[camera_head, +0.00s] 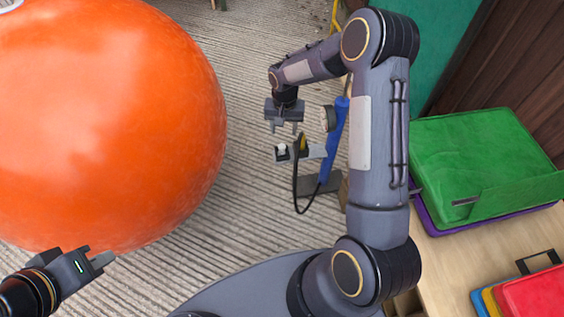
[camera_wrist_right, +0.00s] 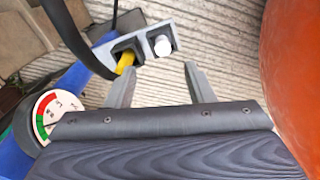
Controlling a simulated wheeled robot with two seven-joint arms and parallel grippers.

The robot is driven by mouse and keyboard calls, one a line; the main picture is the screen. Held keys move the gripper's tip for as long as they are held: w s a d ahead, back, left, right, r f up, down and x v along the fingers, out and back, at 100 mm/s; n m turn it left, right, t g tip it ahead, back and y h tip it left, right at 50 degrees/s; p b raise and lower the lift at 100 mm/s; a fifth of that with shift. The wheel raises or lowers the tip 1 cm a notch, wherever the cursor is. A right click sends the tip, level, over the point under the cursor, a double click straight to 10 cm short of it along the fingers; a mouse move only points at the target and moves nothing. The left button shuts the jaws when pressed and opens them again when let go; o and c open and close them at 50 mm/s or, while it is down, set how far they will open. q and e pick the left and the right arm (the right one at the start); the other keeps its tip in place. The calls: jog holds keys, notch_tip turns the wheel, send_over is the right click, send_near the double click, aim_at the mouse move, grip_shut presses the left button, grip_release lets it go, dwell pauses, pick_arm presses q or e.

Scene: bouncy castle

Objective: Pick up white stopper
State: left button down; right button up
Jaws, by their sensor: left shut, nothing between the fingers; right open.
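The white stopper (camera_head: 282,149) sits at the left end of a grey bracket on a blue pump. In the right wrist view the white stopper (camera_wrist_right: 162,46) stands in a dark slot of the grey bracket (camera_wrist_right: 147,48). My right gripper (camera_head: 284,128) is open, just above the stopper and apart from it. In the right wrist view its two fingertips (camera_wrist_right: 158,78) are spread, with the stopper beyond the gap between them. My left gripper (camera_head: 98,260) is shut and empty at the lower left, far from the stopper.
The blue pump (camera_head: 334,148) has a black hose and a gauge (camera_wrist_right: 46,115). A yellow part (camera_wrist_right: 126,62) sits beside the stopper. A large orange ball (camera_head: 110,120) fills the left. A table (camera_head: 440,262) with green and coloured cases stands at right.

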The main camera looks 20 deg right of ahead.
jog(key=b, duration=0.1)
send_over(282, 146)
jog(key=f, duration=0.5)
jog(key=shift+s+a+f, duration=0.15)
jog(key=shift+s+f, duration=0.2)
jog(key=f+b, duration=0.2)
jog(key=f, duration=0.1)
jog(key=f+b, duration=0.1)
jog(key=f, duration=0.1)
jog(key=shift+w+f, duration=0.2)
jog(key=shift+w, duration=0.15)
pick_arm(q)
notch_tip(282, 146, down, 5)
jog(key=shift+r, duration=0.1)
pick_arm(e)
jog(key=shift+r, duration=0.1)
jog(key=c, duration=1)
jog(key=shift+c, duration=0.2)
